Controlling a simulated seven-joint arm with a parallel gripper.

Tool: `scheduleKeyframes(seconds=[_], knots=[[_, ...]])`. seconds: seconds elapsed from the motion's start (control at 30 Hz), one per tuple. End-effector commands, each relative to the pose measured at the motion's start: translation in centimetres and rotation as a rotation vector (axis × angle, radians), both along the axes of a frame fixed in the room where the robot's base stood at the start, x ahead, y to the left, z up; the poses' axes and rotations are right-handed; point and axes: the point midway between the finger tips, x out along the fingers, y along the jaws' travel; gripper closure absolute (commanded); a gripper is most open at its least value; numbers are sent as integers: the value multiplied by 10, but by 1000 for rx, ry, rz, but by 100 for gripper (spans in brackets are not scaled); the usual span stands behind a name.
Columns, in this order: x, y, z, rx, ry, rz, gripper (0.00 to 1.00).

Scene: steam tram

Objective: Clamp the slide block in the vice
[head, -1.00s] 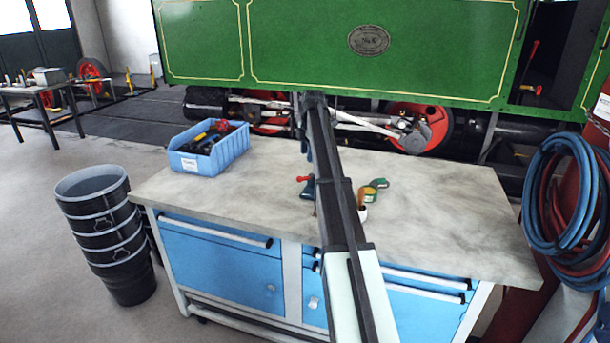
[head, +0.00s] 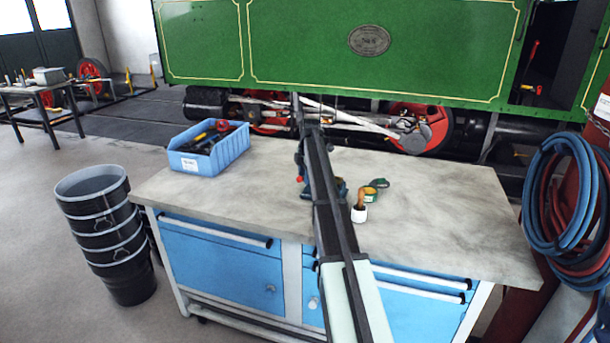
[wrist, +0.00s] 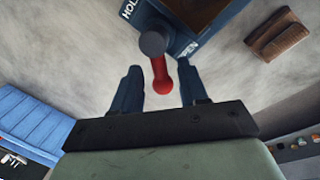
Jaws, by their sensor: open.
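The blue vice (head: 341,187) stands mid-bench, mostly hidden behind my arm in the head view. In the wrist view the vice (wrist: 181,45) is at the top, with "HOLD" and "OPEN" lettering. Its lever has a dark round hub and a red knob (wrist: 163,80). My gripper (wrist: 161,78) is open, with one blue finger on each side of the red knob; I see no finger touching it. A brownish surface shows inside the vice at the picture's top edge; I cannot tell if it is the slide block. A brown block-like thing (wrist: 278,40) lies on the bench right of the vice.
On the grey bench (head: 440,215), a blue bin (head: 215,155) of tools stands at the left. The green tram (head: 320,40) is behind. The bench's right side is clear.

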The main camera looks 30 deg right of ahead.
Motion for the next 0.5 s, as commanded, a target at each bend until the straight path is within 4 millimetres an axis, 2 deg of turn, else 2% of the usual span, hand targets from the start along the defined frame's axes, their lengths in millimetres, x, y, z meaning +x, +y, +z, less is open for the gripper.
scheduleKeyframes(seconds=[0.1, 0.5], knots=[[0, 0, 0, 0, 0, 0, 57], [0, 0, 0, 0, 0, 0, 95]])
